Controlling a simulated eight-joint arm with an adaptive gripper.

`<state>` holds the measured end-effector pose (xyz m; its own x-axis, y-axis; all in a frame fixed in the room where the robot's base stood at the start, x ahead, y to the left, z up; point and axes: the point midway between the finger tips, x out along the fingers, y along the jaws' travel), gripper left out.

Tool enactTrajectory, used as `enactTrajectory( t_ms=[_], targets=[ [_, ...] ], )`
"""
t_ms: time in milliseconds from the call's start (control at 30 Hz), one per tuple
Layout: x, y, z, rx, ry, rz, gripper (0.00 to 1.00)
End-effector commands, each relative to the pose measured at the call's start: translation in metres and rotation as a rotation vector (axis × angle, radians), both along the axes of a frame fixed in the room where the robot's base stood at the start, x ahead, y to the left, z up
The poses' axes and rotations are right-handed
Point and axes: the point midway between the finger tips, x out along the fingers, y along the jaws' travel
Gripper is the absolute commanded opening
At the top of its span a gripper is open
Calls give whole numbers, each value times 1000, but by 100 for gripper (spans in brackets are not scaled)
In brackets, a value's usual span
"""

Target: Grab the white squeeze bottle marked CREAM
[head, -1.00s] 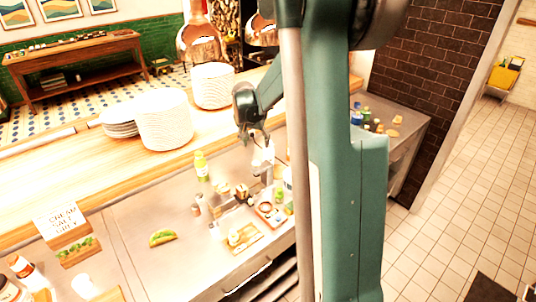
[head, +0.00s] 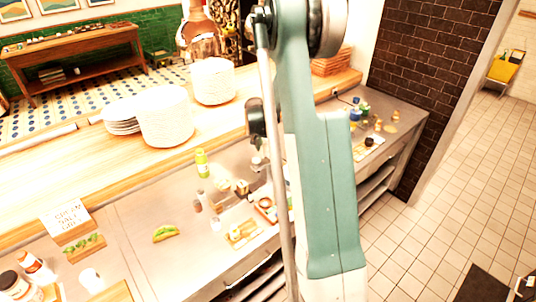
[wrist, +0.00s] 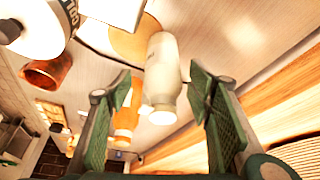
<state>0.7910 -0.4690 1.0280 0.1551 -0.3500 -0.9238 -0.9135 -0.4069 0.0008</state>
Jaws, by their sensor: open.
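In the wrist view, a white bottle (wrist: 162,65) with a pale cap lies in the picture beyond and between the two green fingers of my gripper (wrist: 160,88). The gripper is open, with a gap on each side of the bottle. I cannot read any CREAM marking on it. A second white container (wrist: 30,28) with dark, partly cut-off lettering is at the upper left. In the head view my gripper (head: 259,158) is above the steel counter, and my arm hides part of the items there. I cannot single out the CREAM bottle in that view.
An orange-capped bottle (wrist: 125,122) and a copper-brown pot (wrist: 48,72) show in the wrist view. In the head view, a green-yellow bottle (head: 201,162), a taco (head: 165,233) and stacked plates (head: 167,118) are left of my gripper.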

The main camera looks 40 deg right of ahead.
Motion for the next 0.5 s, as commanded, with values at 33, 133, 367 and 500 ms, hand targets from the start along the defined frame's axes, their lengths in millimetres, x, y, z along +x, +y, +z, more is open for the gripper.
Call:
enactTrajectory(
  t_ms=[33, 133, 367, 500],
  targets=[
    [0, 0, 0, 0, 0, 0, 51],
    [0, 0, 0, 0, 0, 0, 51],
    [1, -1, -2, 0, 0, 0, 51],
    [3, -4, -9, 0, 0, 0, 51]
  ],
)
